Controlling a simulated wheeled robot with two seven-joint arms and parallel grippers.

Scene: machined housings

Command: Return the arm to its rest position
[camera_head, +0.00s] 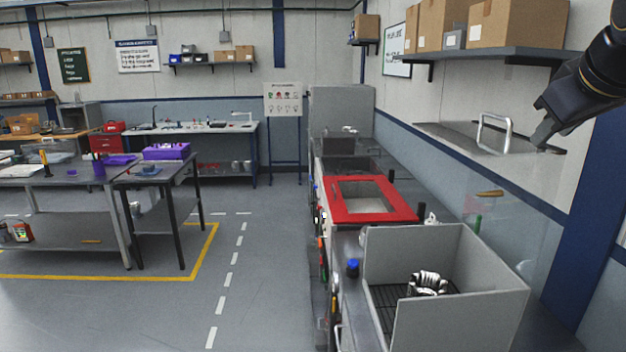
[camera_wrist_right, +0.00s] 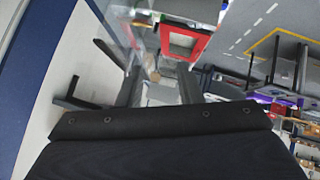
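My right gripper (camera_head: 547,138) is raised at the upper right of the head view, beside the right end of a grey panel with a metal handle (camera_head: 495,132). I cannot tell whether it touches the panel. In the right wrist view its two fingers (camera_wrist_right: 160,85) stand apart with nothing held between them. A shiny machined housing (camera_head: 428,284) sits on a dark rack inside an open-topped grey box (camera_head: 415,250). My left gripper is not in view.
A red-framed basin (camera_head: 375,212) stands beyond the box; its frame also shows in the wrist view (camera_wrist_right: 185,28). A wall shelf with cardboard boxes (camera_head: 520,22) is close to my right arm.

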